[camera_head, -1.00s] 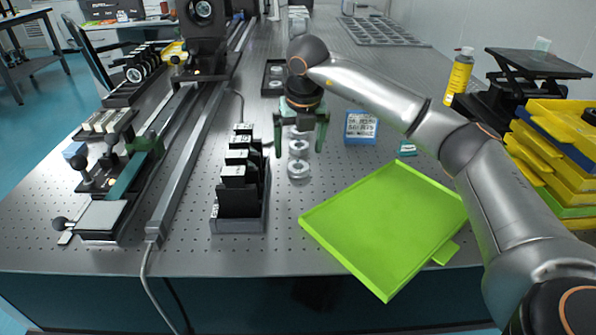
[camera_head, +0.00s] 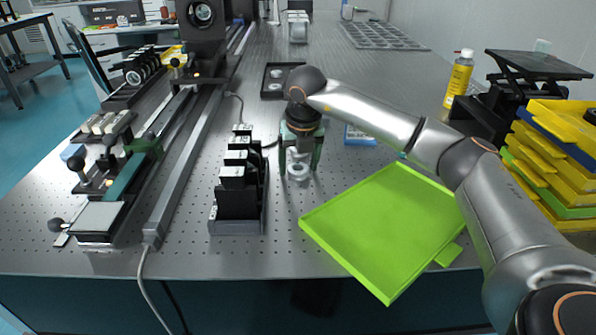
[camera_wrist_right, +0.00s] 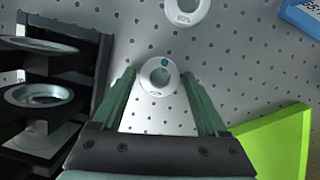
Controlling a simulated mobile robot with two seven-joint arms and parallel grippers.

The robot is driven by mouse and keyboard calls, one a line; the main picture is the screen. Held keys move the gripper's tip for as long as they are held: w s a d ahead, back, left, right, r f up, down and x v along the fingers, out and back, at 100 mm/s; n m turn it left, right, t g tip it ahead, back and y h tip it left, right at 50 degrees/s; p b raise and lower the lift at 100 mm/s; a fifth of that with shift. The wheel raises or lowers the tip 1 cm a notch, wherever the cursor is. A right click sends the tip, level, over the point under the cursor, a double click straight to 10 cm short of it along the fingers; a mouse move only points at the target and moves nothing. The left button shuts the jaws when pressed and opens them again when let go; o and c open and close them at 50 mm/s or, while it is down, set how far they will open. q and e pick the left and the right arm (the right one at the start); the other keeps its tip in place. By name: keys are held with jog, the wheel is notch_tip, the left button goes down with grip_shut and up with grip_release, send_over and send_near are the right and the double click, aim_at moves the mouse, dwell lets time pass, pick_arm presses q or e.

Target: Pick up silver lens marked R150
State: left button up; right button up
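A silver ring-shaped lens (camera_head: 298,174) lies on the optical table, below my right gripper (camera_head: 299,168). In the right wrist view, this lens (camera_wrist_right: 160,76) appears between the open fingertips of the right gripper (camera_wrist_right: 158,80), with gaps on both sides. Its small marking is not clearly legible. A second silver lens (camera_wrist_right: 186,8) shows at the top edge of the wrist view. In the head view it is mostly hidden behind my gripper. My right gripper is open and empty. My left gripper is not in view.
A black slotted holder (camera_head: 238,226) with upright plates stands close left of the gripper. A green tray (camera_head: 385,225) lies to the right. A blue label box (camera_head: 357,136) and a dark tray (camera_head: 283,80) are behind. A metal rail (camera_head: 185,160) runs along the left.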

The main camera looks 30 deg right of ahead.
jog(key=c, duration=1)
jog(key=shift+c, duration=0.4)
jog(key=shift+r, duration=0.2)
